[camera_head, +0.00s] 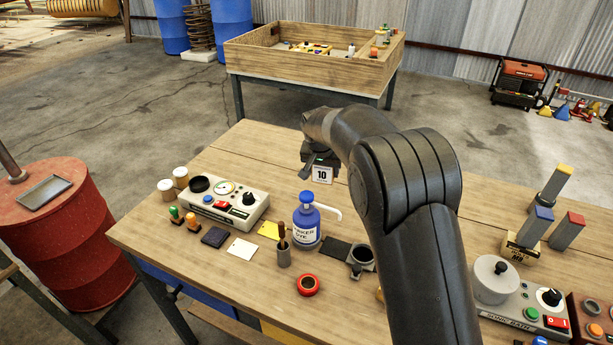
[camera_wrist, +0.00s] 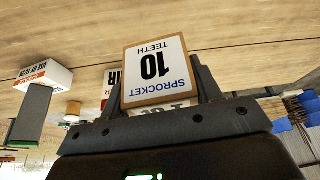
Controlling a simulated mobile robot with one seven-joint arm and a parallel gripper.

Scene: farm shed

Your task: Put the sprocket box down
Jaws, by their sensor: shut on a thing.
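The sprocket box (camera_head: 322,174) is a small box with a white label reading 10, near the middle of the wooden table (camera_head: 240,148) in the head view. In the wrist view the box (camera_wrist: 158,72) fills the space between the fingers, and its label reads SPROCKET 10 TEETH, upside down. My gripper (camera_head: 316,160) is shut on it, with a dark finger on each side in the wrist view. The arm hides part of the table to the right. I cannot tell whether the box touches the tabletop or hangs just above it.
A blue-topped dye bottle (camera_head: 306,222), a control box (camera_head: 222,203) and a red ring (camera_head: 308,284) stand toward the front. Grey posts (camera_head: 567,231) and a silver pot unit (camera_head: 497,280) are at the right. The table's back left is bare. A wooden-sided bench (camera_head: 300,62) stands behind.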

